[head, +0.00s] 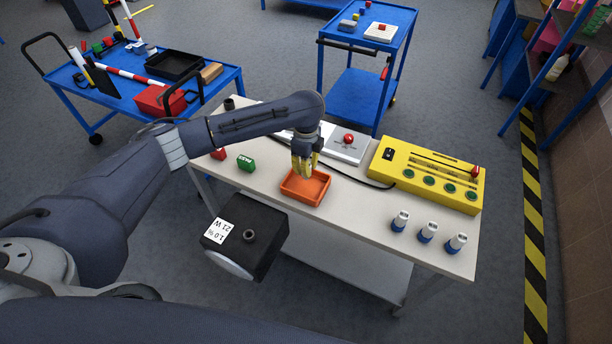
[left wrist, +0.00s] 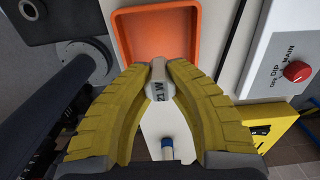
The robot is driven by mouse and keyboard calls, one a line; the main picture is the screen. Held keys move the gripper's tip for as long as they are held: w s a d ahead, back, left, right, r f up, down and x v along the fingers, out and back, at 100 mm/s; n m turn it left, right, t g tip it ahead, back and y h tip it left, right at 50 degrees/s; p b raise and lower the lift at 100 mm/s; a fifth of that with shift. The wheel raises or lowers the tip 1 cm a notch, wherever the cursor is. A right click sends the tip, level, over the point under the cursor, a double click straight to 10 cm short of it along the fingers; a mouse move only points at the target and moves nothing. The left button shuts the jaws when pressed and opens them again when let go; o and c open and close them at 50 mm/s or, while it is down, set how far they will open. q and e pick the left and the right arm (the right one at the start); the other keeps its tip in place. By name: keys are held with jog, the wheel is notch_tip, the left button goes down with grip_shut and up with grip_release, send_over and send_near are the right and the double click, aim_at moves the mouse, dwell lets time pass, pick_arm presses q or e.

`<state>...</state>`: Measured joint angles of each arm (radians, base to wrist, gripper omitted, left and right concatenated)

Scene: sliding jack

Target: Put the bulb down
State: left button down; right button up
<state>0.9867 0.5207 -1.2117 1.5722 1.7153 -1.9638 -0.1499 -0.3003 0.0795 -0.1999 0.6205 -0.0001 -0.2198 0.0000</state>
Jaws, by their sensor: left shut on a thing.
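My left gripper (head: 304,170) is over the orange tray (head: 325,197) on the white table. The orange tray (left wrist: 125,38) shows just beyond the fingertips there and looks empty where visible. The fingers hide the bulb in the head view, and I cannot tell its height above the tray. My right gripper is not in view.
Several blue-and-white pieces (head: 427,232) stand right on the table.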

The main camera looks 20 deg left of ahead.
pick_arm(q)
jog(key=shift+f, duration=2.2)
jog(key=shift+f, duration=0.15)
jog(key=c, duration=1.4)
grip_release()
jog(key=shift+o, duration=0.2)
notch_tip(320, 180, up, 12)
jog(key=shift+r, duration=0.15)
